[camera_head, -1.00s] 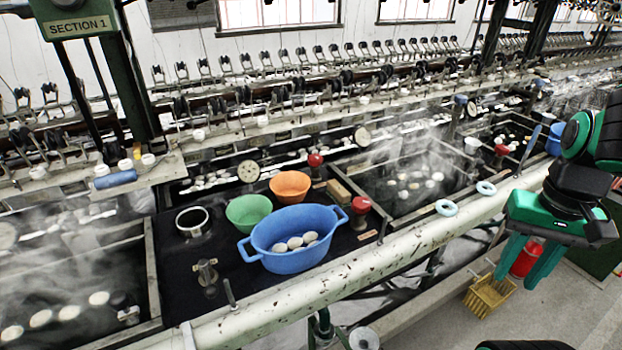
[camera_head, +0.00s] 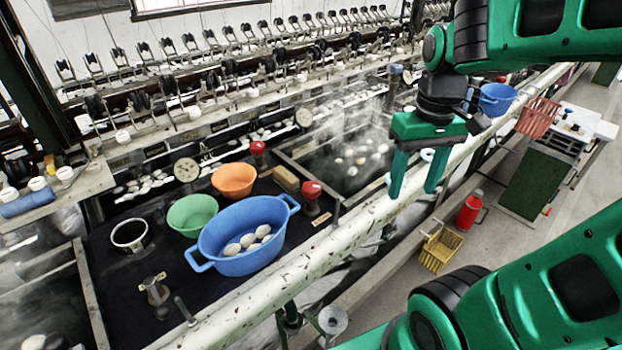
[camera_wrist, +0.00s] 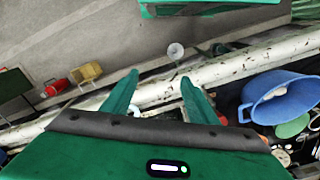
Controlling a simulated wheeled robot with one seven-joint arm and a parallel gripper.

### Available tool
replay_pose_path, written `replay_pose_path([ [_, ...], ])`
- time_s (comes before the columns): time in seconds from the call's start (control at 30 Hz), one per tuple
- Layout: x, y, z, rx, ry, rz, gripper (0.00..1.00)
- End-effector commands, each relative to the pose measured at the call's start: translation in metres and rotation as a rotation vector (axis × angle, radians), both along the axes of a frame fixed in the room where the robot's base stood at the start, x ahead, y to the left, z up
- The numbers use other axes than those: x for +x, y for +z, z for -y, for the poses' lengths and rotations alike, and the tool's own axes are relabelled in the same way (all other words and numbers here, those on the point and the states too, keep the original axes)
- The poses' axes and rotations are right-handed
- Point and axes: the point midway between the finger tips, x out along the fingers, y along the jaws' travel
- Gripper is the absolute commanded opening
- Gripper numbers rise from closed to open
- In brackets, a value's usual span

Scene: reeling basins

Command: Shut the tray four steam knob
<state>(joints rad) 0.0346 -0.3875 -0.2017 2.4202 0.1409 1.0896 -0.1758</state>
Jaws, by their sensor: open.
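Two red knobs stand on the black bench top to the left of my gripper in the head view. The nearer red knob (camera_head: 312,189) sits on a dark post beside the blue tub, and the farther red knob (camera_head: 258,149) is behind it. I cannot read which one belongs to tray four. A small red shape in the wrist view (camera_wrist: 220,121) appears to be the nearer knob. My gripper (camera_head: 412,192) is open and empty, pointing down over the pale pipe, right of the knobs and apart from them. Its two fingers also show in the wrist view (camera_wrist: 160,78).
A blue tub (camera_head: 240,262) with pale cocoons, a green bowl (camera_head: 192,212) and an orange bowl (camera_head: 234,180) stand left of the nearer knob. A steaming basin (camera_head: 345,150) lies behind my gripper. The pale pipe (camera_head: 300,255) runs along the bench front.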

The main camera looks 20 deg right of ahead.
Motion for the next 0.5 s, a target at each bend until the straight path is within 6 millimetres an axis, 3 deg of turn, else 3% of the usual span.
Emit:
replay_pose_path([
  [0.03,0.025,0.008,-0.014,-0.002,0.117,0.001,0.53],
  [0.2,0.094,0.027,-0.069,-0.003,0.499,0.004,0.53],
  [0.33,0.129,0.035,-0.112,-0.004,0.726,0.004,0.53],
  [0.5,0.152,0.04,-0.146,-0.005,0.892,0.005,0.53],
])
